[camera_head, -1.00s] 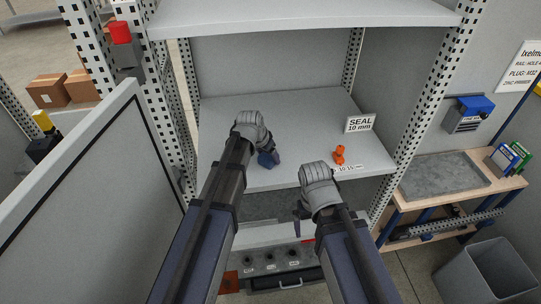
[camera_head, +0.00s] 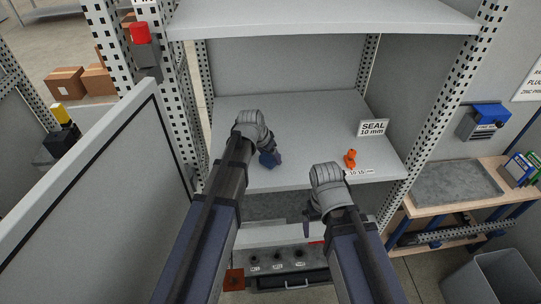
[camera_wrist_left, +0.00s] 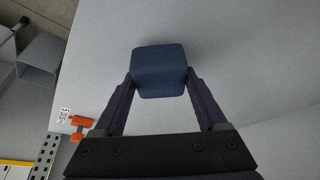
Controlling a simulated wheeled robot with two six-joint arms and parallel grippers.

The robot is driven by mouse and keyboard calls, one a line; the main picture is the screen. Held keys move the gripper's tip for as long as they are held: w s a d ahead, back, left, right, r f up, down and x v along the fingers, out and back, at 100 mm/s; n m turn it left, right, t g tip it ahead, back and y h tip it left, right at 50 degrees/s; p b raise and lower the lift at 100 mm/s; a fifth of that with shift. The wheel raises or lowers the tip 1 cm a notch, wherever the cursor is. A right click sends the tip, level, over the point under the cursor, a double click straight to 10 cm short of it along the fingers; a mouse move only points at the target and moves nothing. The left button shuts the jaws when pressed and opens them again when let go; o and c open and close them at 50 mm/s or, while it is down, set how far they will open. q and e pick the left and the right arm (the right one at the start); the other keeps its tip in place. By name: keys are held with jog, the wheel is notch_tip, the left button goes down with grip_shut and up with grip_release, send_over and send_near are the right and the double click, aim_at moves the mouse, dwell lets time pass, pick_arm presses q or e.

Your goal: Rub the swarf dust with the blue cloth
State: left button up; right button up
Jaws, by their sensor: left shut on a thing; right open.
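The blue cloth (camera_head: 270,159) is a small dark blue pad held between the fingers of my left gripper (camera_head: 266,150), over the left part of the shelf. It also shows in the left wrist view (camera_wrist_left: 160,71), with my left gripper (camera_wrist_left: 160,92) shut on its sides. I cannot tell whether the cloth touches the shelf. My right gripper (camera_head: 309,220) is open and empty, in front of the shelf's front edge. I cannot make out swarf dust in either view; the arm and cloth hide part of the shelf.
The grey shelf (camera_head: 310,125) holds an orange part (camera_head: 350,158) and a "SEAL 10 mm" sign (camera_head: 373,128) at its right. Perforated posts flank it. A panel door (camera_head: 90,200) stands at left. A bench (camera_head: 460,185) and grey bin (camera_head: 490,275) are at right.

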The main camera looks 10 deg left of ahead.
pick_arm(q)
jog(key=shift+d+r+p, duration=0.1)
jog(key=shift+r+p, duration=1.9)
jog(key=shift+r, duration=0.45)
notch_tip(320, 180, up, 3)
jog(key=p, duration=0.3)
jog(key=shift+r, duration=0.1)
